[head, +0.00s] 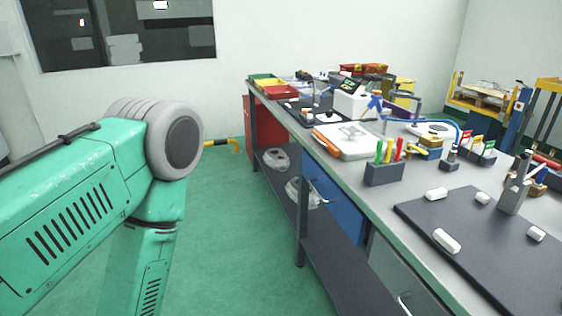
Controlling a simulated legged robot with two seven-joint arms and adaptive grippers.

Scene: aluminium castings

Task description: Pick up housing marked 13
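No number 13 can be read anywhere in the head view. Two pale metallic cast-looking parts sit on the lower shelf of the workbench, one farther back (275,159) and one nearer (304,191); bench parts partly cover the nearer one, and I cannot tell if either is a housing. My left arm enters from the left and bends downward at its grey joint, with its end below the picture. Neither gripper is in view.
The long workbench (392,199) runs along the right. On it are a dark mat (470,225) with white blocks, a pen holder (384,173), a white tray (348,141) and coloured bins (280,91). The green floor (225,245) left of the bench is clear.

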